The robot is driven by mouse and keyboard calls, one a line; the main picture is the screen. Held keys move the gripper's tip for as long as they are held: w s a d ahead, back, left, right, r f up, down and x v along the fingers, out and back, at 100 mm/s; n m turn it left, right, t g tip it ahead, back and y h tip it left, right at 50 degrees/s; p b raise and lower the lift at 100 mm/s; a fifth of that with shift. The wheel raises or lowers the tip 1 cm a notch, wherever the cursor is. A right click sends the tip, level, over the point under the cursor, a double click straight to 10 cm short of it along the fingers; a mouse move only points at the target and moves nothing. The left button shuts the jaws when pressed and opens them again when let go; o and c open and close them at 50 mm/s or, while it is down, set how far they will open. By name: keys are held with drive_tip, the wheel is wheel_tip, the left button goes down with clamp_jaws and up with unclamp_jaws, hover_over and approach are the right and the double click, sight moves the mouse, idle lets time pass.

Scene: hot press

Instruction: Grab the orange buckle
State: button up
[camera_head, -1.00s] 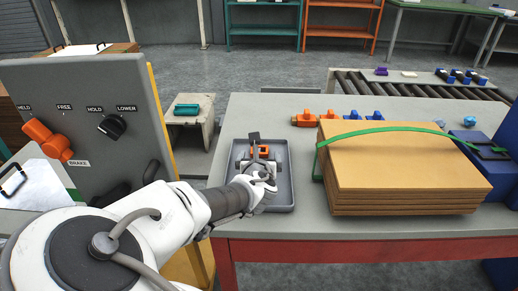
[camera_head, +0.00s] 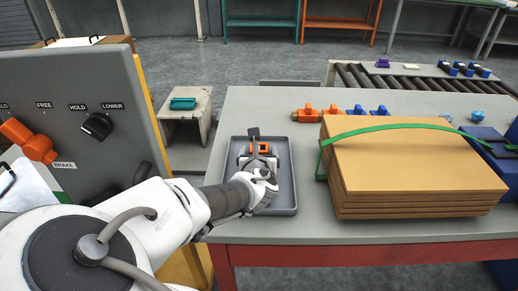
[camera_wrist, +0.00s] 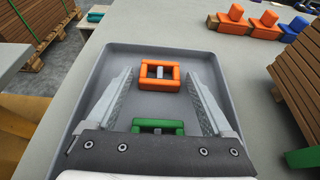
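The orange buckle (camera_wrist: 144,77), a small square frame, lies in the grey tray (camera_wrist: 90,78) in the wrist view. It also shows in the head view (camera_head: 264,147), partly covered by my gripper. My gripper (camera_wrist: 159,64) is open, with its two fingers spread apart over the tray. The orange buckle appears between the fingers near their tips, and nothing is held. I cannot tell the height of the fingertips above it. A green buckle (camera_wrist: 158,124) lies closer to the gripper's base in the wrist view, partly hidden by it.
A strapped stack of brown boards (camera_head: 415,180) stands right of the tray on the table (camera_head: 310,230). A control panel (camera_head: 85,160) stands left of my arm. Bare tabletop surrounds the tray.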

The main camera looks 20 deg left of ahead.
drive_tip(key=c, duration=1.2)
drive_tip(key=shift+r, duration=0.15)
